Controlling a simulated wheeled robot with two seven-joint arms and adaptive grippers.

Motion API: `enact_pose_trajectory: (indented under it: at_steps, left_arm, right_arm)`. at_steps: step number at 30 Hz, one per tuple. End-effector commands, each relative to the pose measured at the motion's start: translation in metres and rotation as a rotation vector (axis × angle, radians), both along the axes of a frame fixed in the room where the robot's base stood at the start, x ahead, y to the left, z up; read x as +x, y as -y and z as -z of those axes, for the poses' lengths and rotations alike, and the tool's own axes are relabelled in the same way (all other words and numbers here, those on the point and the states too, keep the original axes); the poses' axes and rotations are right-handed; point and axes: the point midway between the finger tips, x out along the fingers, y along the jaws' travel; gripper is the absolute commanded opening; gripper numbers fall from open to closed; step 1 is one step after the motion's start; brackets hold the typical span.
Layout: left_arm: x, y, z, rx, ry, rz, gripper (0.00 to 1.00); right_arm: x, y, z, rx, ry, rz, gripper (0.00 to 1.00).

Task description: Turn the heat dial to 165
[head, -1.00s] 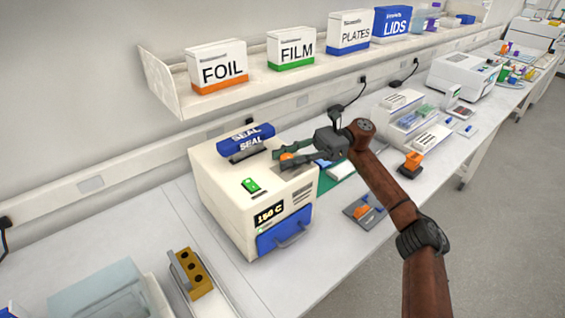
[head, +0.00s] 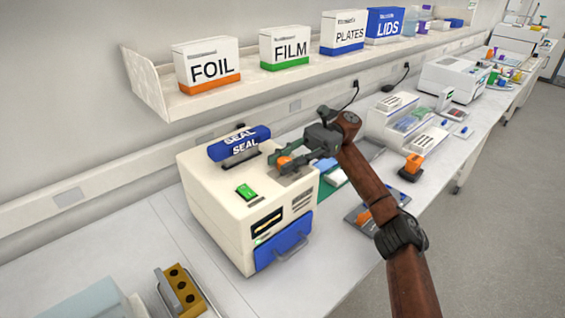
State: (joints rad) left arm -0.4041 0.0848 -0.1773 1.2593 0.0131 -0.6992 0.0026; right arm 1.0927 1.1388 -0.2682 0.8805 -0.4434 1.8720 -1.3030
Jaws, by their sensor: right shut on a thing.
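The heat sealer (head: 215,205) is a cream box with a blue "SEAL" bar on top, a green switch (head: 246,192) and a blue front drawer (head: 283,245). Its heat dial (head: 285,162) is an orange knob on the top right, partly hidden by my fingers. My right gripper (head: 282,161) is shut on the dial, reaching in from the right. The display (head: 267,222) on the front shows a blurred orange mark that I cannot read as a number. My left gripper is not in view.
A shelf (head: 205,100) above holds foil, film, plates and lids boxes. A yellow block with holes (head: 178,288) stands at the front left.

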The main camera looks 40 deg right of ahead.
Motion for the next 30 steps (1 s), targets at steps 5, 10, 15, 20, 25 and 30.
enact_pose_trajectory:
  at_steps: [5, 10, 15, 20, 25, 30]
  left_arm:
    - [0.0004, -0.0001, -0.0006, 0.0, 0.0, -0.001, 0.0]
    - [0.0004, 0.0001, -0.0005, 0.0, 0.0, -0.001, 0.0]
    - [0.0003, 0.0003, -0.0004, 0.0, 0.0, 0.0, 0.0]
    - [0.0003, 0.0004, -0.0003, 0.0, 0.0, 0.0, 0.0]
    - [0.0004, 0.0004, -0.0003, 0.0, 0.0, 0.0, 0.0]
    - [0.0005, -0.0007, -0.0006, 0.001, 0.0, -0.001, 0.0]
  right_arm:
    - [0.0003, 0.0, 0.0002, 0.0, 0.0, -0.001, 0.01]
    - [0.0003, -0.0001, 0.0002, 0.0, 0.0, -0.001, 0.01]
    - [0.0002, -0.0001, 0.0002, 0.0, 0.0, -0.001, 0.34]
    - [0.0001, -0.0001, 0.0001, 0.0, 0.0, -0.001, 0.44]
    - [0.0, -0.0001, 0.0001, 0.0, 0.0, -0.001, 0.44]
    - [0.0, -0.0003, -0.0066, 0.0, 0.002, -0.002, 0.44]
